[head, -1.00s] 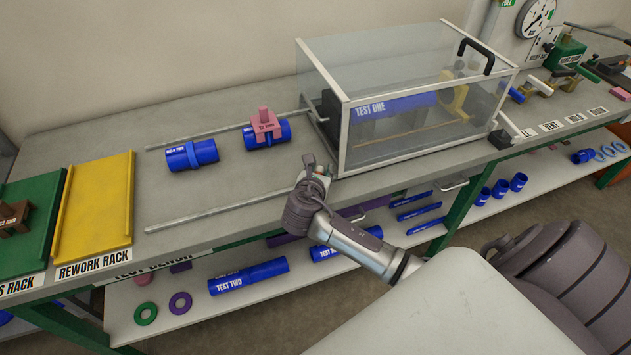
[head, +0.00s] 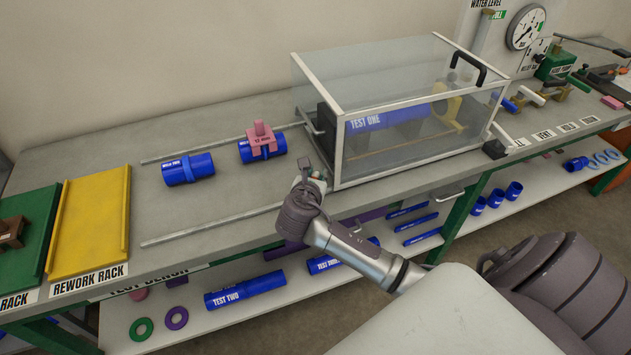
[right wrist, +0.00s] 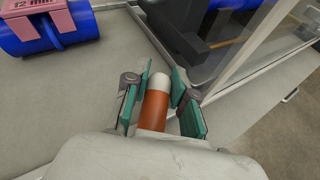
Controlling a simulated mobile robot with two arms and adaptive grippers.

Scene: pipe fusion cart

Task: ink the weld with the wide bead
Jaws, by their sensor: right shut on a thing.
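Two blue welded pipe pieces lie on the bench. The left weld piece (head: 188,168) is bare on top, with a small white label too small to read surely. The right weld piece (head: 244,152) has a pink gauge (head: 262,140) astride it, and the gauge reads "12 mm" in the right wrist view (right wrist: 38,8). My left gripper is out of view.
The clear case (head: 400,165) holding the "TEST ONE" pipe stands close right of my gripper. Two metal rails (head: 212,226) run along the bench. The yellow rework rack (head: 90,225) is at left.

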